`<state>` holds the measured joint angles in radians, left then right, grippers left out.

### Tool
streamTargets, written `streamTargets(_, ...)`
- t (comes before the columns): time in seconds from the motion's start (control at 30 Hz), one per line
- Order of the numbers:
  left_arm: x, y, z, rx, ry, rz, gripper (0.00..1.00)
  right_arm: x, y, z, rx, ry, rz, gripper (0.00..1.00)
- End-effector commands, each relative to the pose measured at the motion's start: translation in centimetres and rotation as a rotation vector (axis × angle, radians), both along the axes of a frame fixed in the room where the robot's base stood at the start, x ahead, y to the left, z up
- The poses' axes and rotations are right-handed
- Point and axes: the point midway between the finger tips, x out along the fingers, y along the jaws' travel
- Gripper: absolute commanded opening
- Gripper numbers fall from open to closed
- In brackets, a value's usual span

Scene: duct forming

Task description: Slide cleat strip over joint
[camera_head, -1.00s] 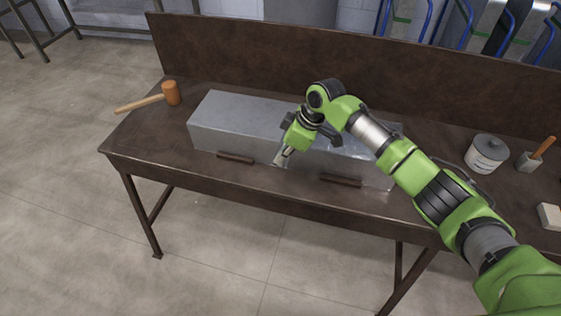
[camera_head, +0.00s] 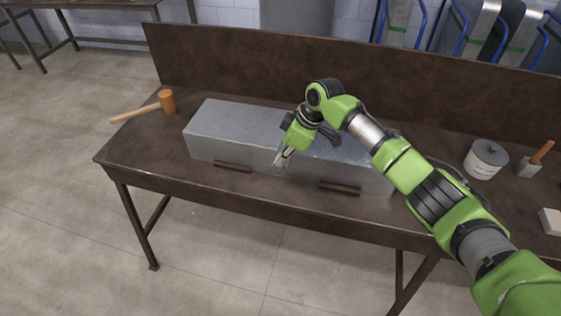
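A long grey sheet-metal duct (camera_head: 228,122) lies on the brown workbench. My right arm crosses its middle and hides part of its top and front, so the joint is not clearly seen. My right gripper (camera_head: 280,161) points down at the duct's front face near the middle, between two dark bars. Its fingertips look close together, but they are too small to tell if they are shut or hold a strip. I cannot make out a cleat strip. My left gripper is not in view.
Two dark bars, left (camera_head: 232,166) and right (camera_head: 340,188), lie along the duct's front. A mallet (camera_head: 167,102) lies at the left. The bench has a back panel (camera_head: 300,65).

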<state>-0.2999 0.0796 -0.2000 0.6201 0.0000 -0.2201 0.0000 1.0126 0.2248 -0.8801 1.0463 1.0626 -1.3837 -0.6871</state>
Motion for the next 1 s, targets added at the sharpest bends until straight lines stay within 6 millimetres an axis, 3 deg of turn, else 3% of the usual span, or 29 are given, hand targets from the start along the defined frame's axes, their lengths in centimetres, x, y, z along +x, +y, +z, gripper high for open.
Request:
streamTargets(0.5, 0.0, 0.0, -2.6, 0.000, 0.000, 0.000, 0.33, 2.5, -0.8, -0.2, 0.001, 0.000, 0.000, 0.00)
streamTargets(1.0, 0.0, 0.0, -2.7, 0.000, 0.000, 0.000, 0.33, 2.8, -0.9, 0.0, 0.001, 0.000, 0.001, 0.00)
